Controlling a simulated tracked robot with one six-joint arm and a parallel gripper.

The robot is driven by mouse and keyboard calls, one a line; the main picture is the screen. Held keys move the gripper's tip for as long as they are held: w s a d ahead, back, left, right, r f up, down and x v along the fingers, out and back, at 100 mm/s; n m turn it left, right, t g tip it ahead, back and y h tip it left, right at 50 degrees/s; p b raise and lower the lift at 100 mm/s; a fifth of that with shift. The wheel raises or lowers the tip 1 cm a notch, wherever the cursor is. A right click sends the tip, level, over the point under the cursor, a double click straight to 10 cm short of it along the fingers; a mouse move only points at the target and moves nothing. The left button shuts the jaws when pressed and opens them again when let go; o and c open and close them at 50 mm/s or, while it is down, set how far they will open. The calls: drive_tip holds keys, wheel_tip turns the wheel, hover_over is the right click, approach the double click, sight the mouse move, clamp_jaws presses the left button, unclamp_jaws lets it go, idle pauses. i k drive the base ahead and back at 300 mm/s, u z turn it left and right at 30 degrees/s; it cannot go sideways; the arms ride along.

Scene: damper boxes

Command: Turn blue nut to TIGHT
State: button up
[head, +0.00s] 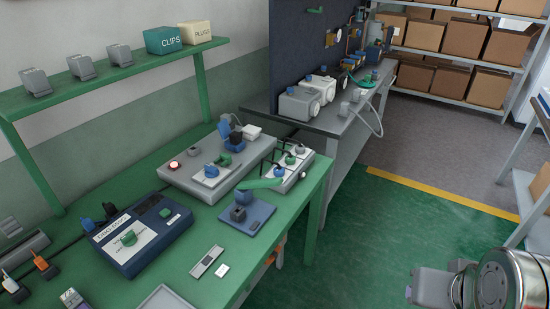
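I cannot tell for sure which piece is the blue nut. A small blue knob (212,170) sits on a white plate on top of the long grey box (180,175) on the green bench. A blue base plate (262,213) in front carries a dark block and a green lever (260,184). No TIGHT mark is legible. Only metal parts of my own arm show at the lower right; the gripper's fingers are not in view.
A dark blue box (150,250) with a green knob stands on the green bench (212,213), left of small loose parts. A green shelf (130,70) overhangs the back. A grey bench (345,112) stands farther off. The green floor (375,235) right of the bench is clear.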

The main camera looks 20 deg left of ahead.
sight(280, 173)
drive_tip(key=u, duration=0.35)
drive_tip(key=i, duration=0.65)
drive_tip(key=u, duration=0.75)
drive_tip(key=i, duration=0.6)
drive_tip(key=u, duration=0.35)
